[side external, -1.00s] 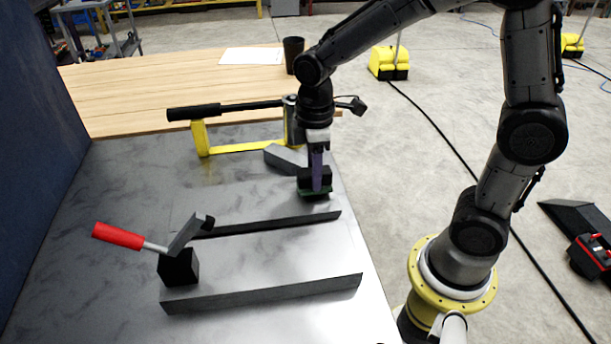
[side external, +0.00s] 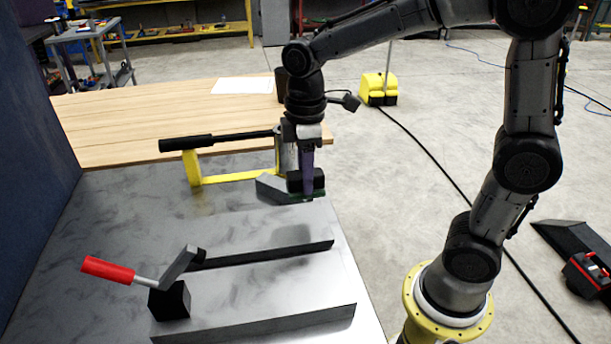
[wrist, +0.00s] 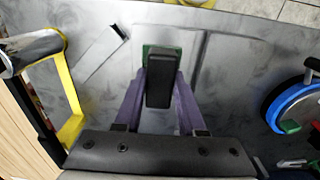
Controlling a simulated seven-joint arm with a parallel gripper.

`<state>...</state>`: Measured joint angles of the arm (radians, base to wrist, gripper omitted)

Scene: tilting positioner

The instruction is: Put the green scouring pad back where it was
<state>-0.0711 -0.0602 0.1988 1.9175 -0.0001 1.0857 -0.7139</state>
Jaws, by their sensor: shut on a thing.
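The green scouring pad (side external: 308,197) shows as a thin green edge under a black block (side external: 306,180) at the end of my gripper (side external: 308,188). In the wrist view the green pad (wrist: 150,51) shows at the far end of the black block (wrist: 160,80). My gripper's purple fingers (wrist: 158,95) lie either side of the block, shut on the pad piece. The pad is close to the grey metal plate (side external: 230,220), near its right edge and beside a grey angled bar (side external: 270,188). I cannot tell whether its underside touches anything.
A yellow clamp with a black handle (side external: 186,144) stands just behind. A wooden table (side external: 160,115) is behind. A blue-rimmed round thing (wrist: 275,105) shows in the wrist view.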

